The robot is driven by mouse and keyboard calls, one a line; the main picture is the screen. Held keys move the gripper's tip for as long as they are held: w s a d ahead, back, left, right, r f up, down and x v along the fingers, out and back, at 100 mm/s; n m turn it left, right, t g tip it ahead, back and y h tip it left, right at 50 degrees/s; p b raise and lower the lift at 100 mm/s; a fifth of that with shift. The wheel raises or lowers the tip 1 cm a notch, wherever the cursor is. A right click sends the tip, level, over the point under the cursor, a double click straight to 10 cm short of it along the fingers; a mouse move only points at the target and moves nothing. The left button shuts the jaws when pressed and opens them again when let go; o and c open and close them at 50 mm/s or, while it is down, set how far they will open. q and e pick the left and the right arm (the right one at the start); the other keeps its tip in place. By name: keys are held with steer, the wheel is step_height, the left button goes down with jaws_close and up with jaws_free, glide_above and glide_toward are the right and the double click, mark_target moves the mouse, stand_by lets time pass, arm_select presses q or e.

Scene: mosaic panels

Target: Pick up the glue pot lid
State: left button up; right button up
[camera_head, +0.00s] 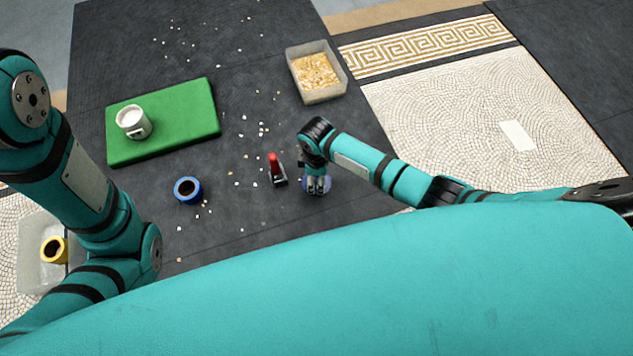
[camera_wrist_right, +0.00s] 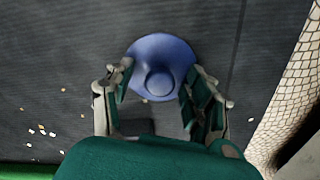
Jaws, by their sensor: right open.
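The lid, a round blue-violet disc with a raised knob at its centre, lies on the dark floor in the right wrist view (camera_wrist_right: 160,49). In the head view only its edge (camera_head: 327,190) shows around my right gripper (camera_head: 317,188). That gripper is right above the lid and points down. In the right wrist view its fingers (camera_wrist_right: 157,92) are spread apart on either side of the lid's near part, with the knob between them. Nothing is held. My left arm comes in from the left in the head view, but its gripper is out of sight.
A red-handled tool (camera_head: 275,168) lies just left of my right gripper. A blue pot (camera_head: 187,190) and a green board (camera_head: 190,115) with a white cup (camera_head: 133,123) are further left. A tray of yellowish chips (camera_head: 343,76) stands behind. A yellow pot (camera_head: 54,250) is at lower left. Small chips are scattered.

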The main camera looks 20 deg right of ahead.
steer(key=c, duration=1.1)
steer(key=shift+r, duration=0.1)
